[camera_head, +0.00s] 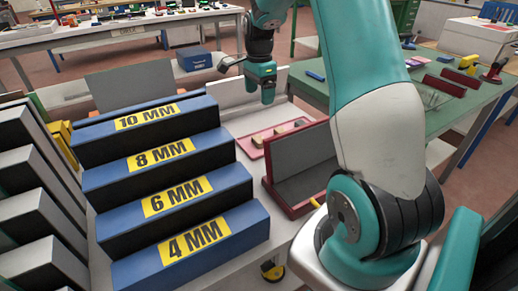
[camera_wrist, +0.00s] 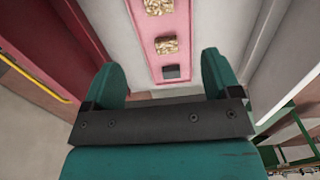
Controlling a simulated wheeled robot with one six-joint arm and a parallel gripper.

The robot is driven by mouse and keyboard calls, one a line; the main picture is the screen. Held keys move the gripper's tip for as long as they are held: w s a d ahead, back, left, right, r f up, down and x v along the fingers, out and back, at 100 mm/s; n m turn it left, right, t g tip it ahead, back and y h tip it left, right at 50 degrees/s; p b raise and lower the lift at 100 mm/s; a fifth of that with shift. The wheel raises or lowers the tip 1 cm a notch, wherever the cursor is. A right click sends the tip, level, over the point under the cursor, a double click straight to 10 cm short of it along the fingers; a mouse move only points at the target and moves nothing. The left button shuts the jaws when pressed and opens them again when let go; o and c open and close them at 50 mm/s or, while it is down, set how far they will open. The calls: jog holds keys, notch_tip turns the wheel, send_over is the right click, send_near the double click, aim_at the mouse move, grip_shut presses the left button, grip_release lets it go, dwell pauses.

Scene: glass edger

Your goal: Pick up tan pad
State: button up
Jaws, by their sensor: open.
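A pink tray (camera_head: 247,147) lies on the light bench beyond the dark red case, with small pads on it. In the wrist view the tray (camera_wrist: 180,18) holds two speckled tan pads, one at the top edge (camera_wrist: 158,6) and one in the middle (camera_wrist: 166,46), and a dark grey pad (camera_wrist: 171,71) nearest my gripper. A tan pad (camera_head: 257,140) also shows at the tray's left end in the head view. My gripper (camera_wrist: 162,68) is open and empty, its fingers apart. In the head view my gripper (camera_head: 268,96) hangs above and behind the tray.
A blue stepped rack (camera_head: 165,262) marked 4 to 10 MM stands left of the tray. The dark red case (camera_head: 275,178) with a grey panel stands close on the near right side. A green table (camera_head: 440,125) is at the right. A white upright panel stands behind my gripper.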

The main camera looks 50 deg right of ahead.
aim_at(259, 139)
notch_tip(259, 139, down, 17)
jog(key=shift+a+r+b, duration=0.1)
jog(key=shift+r+b, duration=0.1)
jog(key=shift+b, duration=0.4)
jog(key=shift+c, duration=0.5)
jog(key=c, duration=0.9)
